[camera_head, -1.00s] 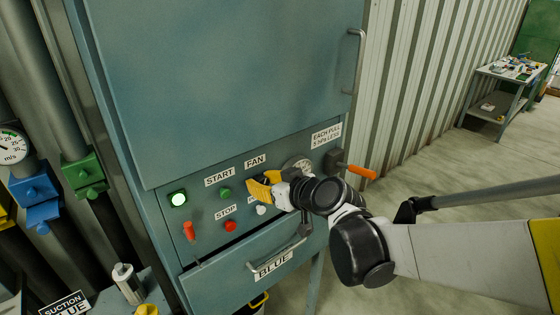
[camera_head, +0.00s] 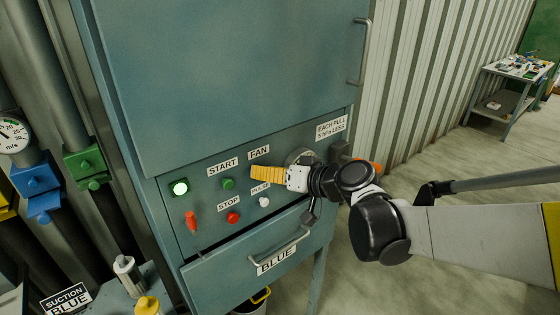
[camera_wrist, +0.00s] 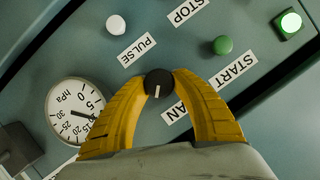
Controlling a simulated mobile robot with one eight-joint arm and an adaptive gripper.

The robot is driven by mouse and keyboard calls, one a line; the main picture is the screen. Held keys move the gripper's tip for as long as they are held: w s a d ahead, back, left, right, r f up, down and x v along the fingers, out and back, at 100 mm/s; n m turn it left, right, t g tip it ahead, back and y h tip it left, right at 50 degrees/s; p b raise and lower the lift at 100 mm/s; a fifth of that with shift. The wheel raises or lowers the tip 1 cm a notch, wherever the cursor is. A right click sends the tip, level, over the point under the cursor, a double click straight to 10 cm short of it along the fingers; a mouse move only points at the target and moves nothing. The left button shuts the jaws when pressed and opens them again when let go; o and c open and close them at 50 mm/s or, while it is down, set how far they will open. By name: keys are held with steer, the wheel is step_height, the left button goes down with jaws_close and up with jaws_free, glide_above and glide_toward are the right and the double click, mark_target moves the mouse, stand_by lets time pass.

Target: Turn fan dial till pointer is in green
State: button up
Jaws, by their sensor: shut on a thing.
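The fan dial (camera_wrist: 158,84) is a small black knob with a white mark, seen in the wrist view; the mark points to the bottom of the picture. My gripper (camera_wrist: 159,80) has its yellow fingers on both sides of it, shut on it. In the head view my gripper (camera_head: 253,173) reaches the panel below the FAN label (camera_head: 259,153), its fingers hiding the dial. A round m/s gauge (camera_head: 12,136) is cut by the left edge of the head view; its pointer is too small to read surely. A second gauge, in hPa (camera_wrist: 74,110), sits beside my fingers in the wrist view.
Around the dial are a green START button (camera_head: 228,184), a red STOP button (camera_head: 233,217), a white PULSE button (camera_head: 264,202) and a lit green lamp (camera_head: 180,188). A drawer handle (camera_head: 280,249) sticks out below. An orange-tipped lever is partly behind my wrist.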

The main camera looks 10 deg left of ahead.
steer(key=m+g+y+b, duration=0.1)
steer(key=m+y+b, duration=0.1)
steer(key=m, duration=0.2)
steer(key=shift+f+b, duration=0.1)
steer(key=shift+b, duration=0.3)
stand_by(0.4)
steer(key=o, duration=1.2)
steer(key=v, duration=1.2)
steer(key=shift+w+d, duration=0.15)
steer(key=shift+w, duration=0.05)
steer(key=shift+f, duration=0.15)
